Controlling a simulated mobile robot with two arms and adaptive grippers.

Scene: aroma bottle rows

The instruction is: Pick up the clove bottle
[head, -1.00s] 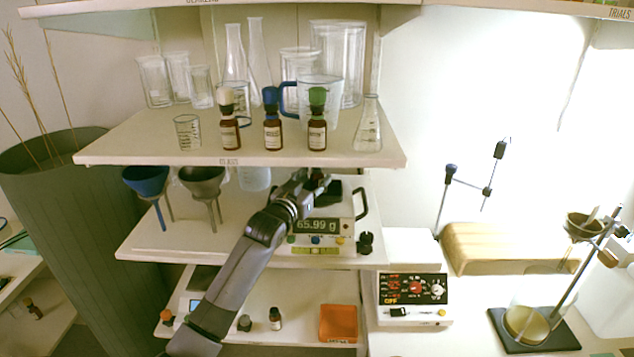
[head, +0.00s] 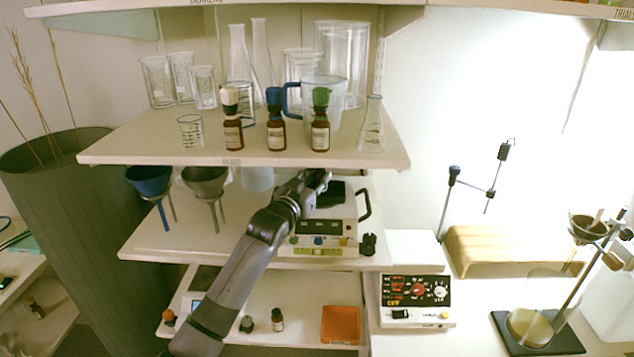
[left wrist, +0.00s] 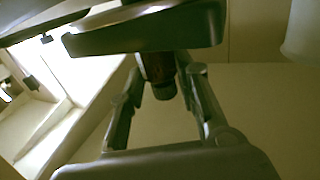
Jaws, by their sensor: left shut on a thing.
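My left gripper (head: 318,182) reaches in over the balance (head: 322,242) on the middle shelf. It is shut on a small brown bottle with a dark cap; the bottle (left wrist: 160,70) shows between the two fingers in the left wrist view, where the gripper (left wrist: 160,88) also shows. Its label is not readable, so I cannot tell from print that it is clove. In the head view the bottle is mostly hidden by the gripper. My right gripper is not in view.
Brown bottles with white (head: 232,125), blue (head: 276,125) and green (head: 320,125) caps stand on the upper shelf, above my gripper. Two small bottles and an orange tray (head: 340,325) sit on the lower shelf. Funnels (head: 205,185) stand left of my arm.

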